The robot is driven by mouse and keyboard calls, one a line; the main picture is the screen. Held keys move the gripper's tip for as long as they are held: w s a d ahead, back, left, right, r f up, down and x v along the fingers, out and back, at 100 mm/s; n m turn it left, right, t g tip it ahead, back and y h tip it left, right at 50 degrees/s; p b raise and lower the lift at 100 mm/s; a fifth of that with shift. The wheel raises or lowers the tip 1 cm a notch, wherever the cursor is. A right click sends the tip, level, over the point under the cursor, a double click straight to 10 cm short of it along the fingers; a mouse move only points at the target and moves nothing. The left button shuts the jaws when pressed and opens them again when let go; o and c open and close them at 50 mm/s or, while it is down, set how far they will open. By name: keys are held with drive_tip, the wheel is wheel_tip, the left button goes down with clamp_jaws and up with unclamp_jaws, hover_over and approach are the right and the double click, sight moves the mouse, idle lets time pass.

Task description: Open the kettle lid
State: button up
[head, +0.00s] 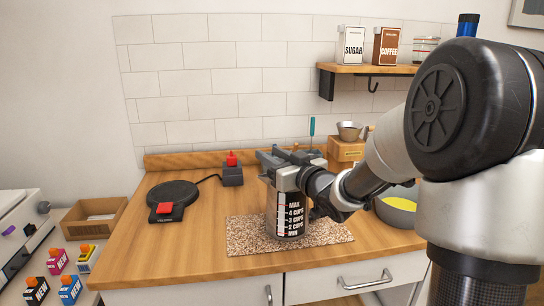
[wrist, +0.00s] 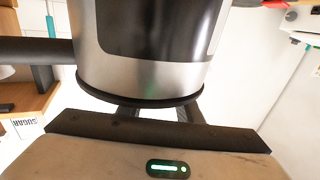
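The kettle (head: 289,212) stands upright on a speckled mat (head: 325,232) on the counter. It has a dark body with white cup marks and a silver band. In the wrist view the kettle (wrist: 140,35) fills the upper middle, with its dark handle (wrist: 35,50) at left. My gripper (head: 270,158) is over the top of the kettle in the head view and covers the lid. In the wrist view the fingers of my gripper (wrist: 157,112) stand apart, partly hidden behind the kettle's dark rim. Their tips and any contact with the lid are hidden.
A round black kettle base (head: 173,194) with a red switch lies left on the counter. A bowl with yellow contents (head: 400,203) is at right, partly behind my arm. A small wooden box (head: 345,149) stands at the back. The wooden counter (head: 150,255) is clear at front left.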

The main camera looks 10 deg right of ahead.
clamp_jaws()
drive_tip(key=shift+r, duration=0.1)
